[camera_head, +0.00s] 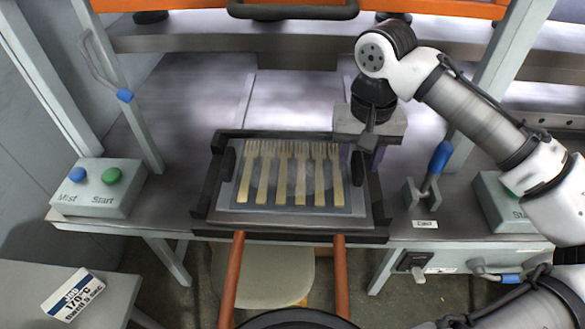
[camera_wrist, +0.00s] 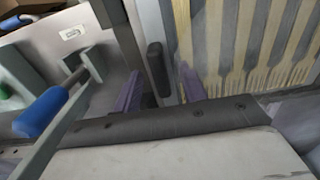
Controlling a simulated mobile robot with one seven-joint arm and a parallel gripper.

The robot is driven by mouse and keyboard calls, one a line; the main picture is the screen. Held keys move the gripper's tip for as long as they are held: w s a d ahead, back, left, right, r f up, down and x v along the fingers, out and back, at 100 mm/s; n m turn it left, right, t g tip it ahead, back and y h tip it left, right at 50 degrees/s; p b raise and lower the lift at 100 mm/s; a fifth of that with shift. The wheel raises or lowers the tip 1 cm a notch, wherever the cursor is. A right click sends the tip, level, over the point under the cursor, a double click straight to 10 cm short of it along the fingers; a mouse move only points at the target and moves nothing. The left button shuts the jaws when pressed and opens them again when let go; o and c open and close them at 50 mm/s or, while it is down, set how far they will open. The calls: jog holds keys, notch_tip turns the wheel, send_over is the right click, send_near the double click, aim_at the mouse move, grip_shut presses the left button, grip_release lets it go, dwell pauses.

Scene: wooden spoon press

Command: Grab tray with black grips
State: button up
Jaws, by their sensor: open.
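The grey tray (camera_head: 232,213) lies flat in a black frame on the press bench and holds a row of several wooden forks (camera_head: 300,175). It has a black grip on the left (camera_head: 228,163) and another on the right (camera_head: 357,168). My gripper (camera_head: 362,158) is over the tray's right edge, pointing down, with purple fingers open. In the wrist view, the right black grip (camera_wrist: 156,68) appears between the open fingers of my gripper (camera_wrist: 161,88), with no clear contact. The forks (camera_wrist: 245,45) lie right of it. My gripper partly hides the right grip in the head view.
A button box with blue and green buttons (camera_head: 100,187) stands at left. A blue-handled lever (camera_head: 436,165) stands close right of the tray, beside another button box (camera_head: 505,208). Orange rails (camera_head: 340,270) extend in front; a stool (camera_head: 275,275) is below. The press plate is above the back.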

jog(key=shift+f, duration=0.55)
grip_shut()
jog(key=shift+r, duration=0.15)
